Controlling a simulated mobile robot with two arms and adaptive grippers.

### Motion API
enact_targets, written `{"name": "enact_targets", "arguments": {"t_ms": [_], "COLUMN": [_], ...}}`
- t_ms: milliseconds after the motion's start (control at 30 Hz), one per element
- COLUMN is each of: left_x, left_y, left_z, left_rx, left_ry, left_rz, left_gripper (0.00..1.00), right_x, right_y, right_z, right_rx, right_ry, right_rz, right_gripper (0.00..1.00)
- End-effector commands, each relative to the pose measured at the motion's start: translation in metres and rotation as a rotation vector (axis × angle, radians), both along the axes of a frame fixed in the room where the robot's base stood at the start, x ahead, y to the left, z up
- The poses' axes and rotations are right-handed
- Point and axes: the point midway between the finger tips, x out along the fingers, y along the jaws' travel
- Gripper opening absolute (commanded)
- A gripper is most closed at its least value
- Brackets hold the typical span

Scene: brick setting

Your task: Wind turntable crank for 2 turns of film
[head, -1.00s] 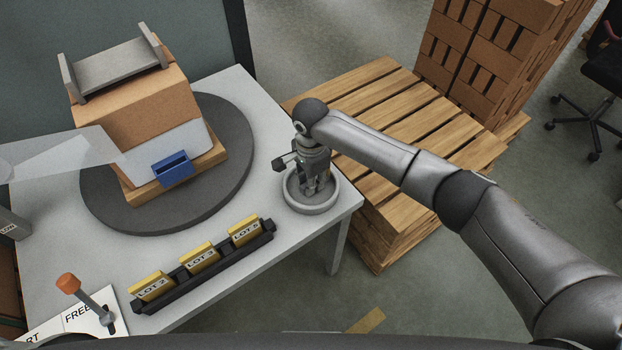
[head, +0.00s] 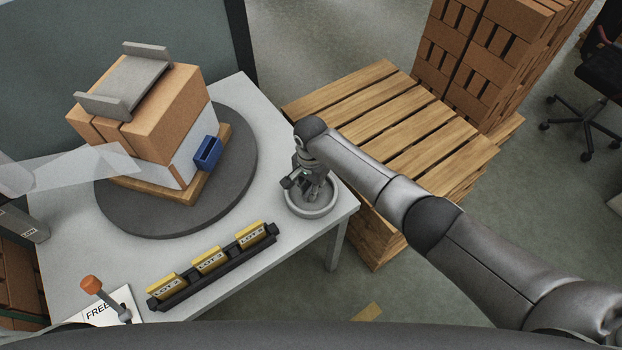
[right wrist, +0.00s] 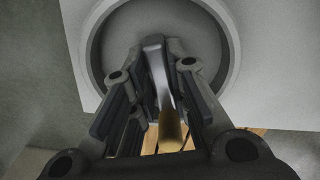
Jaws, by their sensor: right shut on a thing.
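A dark round turntable (head: 240,190) on the grey table carries a wooden pallet with a stack of orange bricks (head: 150,115). Clear film (head: 85,168) runs from the left to the stack, and a whitish wrap covers part of its side. The crank sits in a round grey housing (head: 313,210) at the table's right corner; the housing also shows in the right wrist view (right wrist: 95,50). My right gripper (head: 312,190) reaches down into it, shut on the crank handle (right wrist: 170,125), whose metal and brass parts show between the fingers. My left gripper is not in view.
A black rack (head: 215,268) with yellow LOT cards lies at the table's front. An orange-knobbed lever (head: 92,285) stands by a FREE label. A blue holder (head: 207,152) is on the stack's side. A wooden pallet pile (head: 390,120) and stacked bricks stand right of the table.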

Motion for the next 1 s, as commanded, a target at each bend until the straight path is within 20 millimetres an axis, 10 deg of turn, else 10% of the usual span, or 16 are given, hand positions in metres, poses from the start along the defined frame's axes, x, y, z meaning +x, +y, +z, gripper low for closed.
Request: {"name": "enact_targets", "arguments": {"t_ms": [1000], "left_x": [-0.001], "left_y": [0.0], "left_z": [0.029], "left_rx": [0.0], "left_ry": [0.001], "left_rz": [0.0], "left_gripper": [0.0], "right_x": [0.001], "right_y": [0.001], "right_z": [0.001], "right_rx": [0.002], "right_ry": [-0.001], "right_rz": [0.972], "right_gripper": [0.0]}}
